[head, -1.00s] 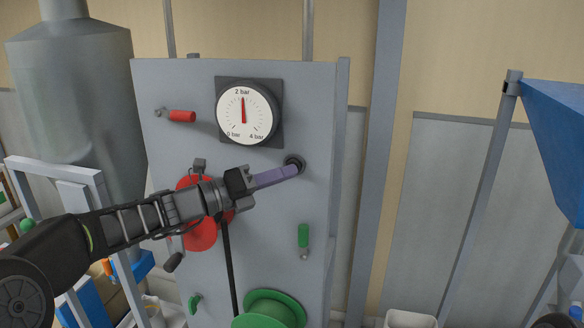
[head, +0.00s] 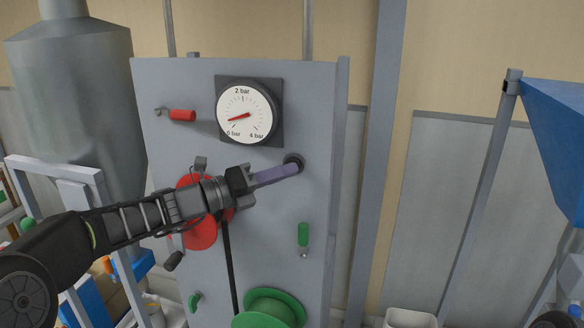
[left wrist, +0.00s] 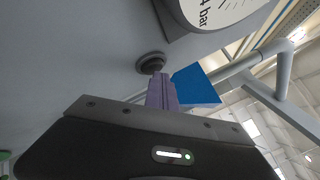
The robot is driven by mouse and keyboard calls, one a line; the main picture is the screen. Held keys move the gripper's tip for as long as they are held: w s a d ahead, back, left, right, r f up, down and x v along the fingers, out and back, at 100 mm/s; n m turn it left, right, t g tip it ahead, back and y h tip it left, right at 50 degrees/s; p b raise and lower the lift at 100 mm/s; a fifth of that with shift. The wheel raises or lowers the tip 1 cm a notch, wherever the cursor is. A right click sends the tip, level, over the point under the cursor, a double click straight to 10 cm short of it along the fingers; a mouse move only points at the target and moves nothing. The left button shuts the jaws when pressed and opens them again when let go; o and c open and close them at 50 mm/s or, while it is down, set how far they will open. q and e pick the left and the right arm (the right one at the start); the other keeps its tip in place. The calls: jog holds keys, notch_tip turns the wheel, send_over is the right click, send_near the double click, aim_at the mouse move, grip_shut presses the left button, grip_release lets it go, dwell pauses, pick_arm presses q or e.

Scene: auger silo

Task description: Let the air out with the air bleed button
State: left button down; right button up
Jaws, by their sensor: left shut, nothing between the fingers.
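The air bleed button is a dark round button (head: 294,162) on the grey panel, below and right of the pressure gauge (head: 247,113). The gauge's red needle points low, between 0 bar and 2 bar and nearer 0. My left gripper (head: 296,168) is shut and empty, with its purple fingertips at the button. In the left wrist view the fingertips (left wrist: 158,76) meet the dark button (left wrist: 150,62) in its round collar; whether it is pressed in I cannot tell. My right gripper is not in view.
The panel (head: 180,85) also carries a red-handled lever (head: 182,115), a red wheel (head: 203,235) behind my left arm, a green-handled lever (head: 303,235) and a green wheel (head: 270,308). A blue hopper (head: 555,130) stands at the right.

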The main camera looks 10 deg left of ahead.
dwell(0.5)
pick_arm(q)
jog(key=shift+s, duration=0.95)
jog(key=shift+s, duration=0.1)
jog(key=s, duration=0.2)
jog(key=s+b, duration=0.1)
jog(key=s, duration=0.1)
jog(key=shift+s+a, duration=0.2)
jog(key=shift+s, duration=0.2)
